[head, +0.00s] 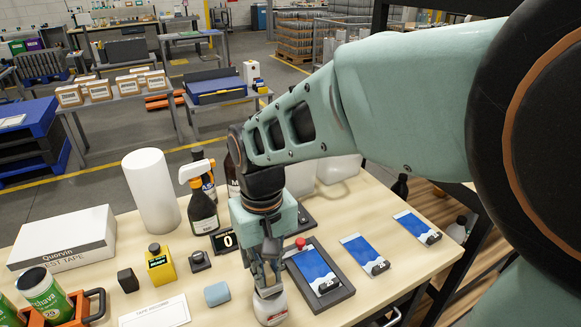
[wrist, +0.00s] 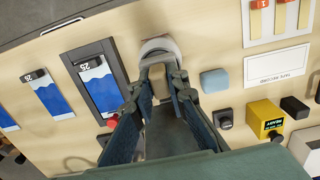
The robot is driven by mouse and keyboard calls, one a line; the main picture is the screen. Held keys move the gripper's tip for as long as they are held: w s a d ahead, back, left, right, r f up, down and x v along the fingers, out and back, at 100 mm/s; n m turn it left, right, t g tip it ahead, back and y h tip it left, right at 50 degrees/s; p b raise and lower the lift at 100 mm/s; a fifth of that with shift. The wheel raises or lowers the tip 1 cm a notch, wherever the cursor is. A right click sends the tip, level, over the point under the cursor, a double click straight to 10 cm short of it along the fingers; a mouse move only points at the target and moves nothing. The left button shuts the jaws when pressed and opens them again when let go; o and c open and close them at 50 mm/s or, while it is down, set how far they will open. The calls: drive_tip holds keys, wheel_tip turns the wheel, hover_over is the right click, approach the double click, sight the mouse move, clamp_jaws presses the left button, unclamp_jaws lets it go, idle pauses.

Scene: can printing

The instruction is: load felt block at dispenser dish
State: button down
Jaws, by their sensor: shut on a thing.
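My gripper (head: 266,284) points down at the front edge of the table, over the round white dispenser dish (head: 271,311), which has reddish marks on its side. In the wrist view my gripper (wrist: 161,90) is shut on a small tan-grey block, which looks like the felt block (wrist: 158,75). The pale rim of the dish (wrist: 159,44) shows just beyond the fingertips. The fingers cover much of the block and part of the dish. I cannot tell whether the block touches the dish.
A light blue block (head: 217,294) lies left of the dish. A dark tray (head: 326,281) with a blue-and-white card and red knob stands close on the right. A yellow box (head: 160,266), black cube (head: 128,280), spray bottle (head: 202,205) and white cylinder (head: 152,192) stand left and behind.

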sight(267, 270)
drive_tip(key=shift+r+p, duration=2.8)
drive_tip(key=shift+r, duration=0.75)
drive_tip(key=shift+s+f, duration=0.1)
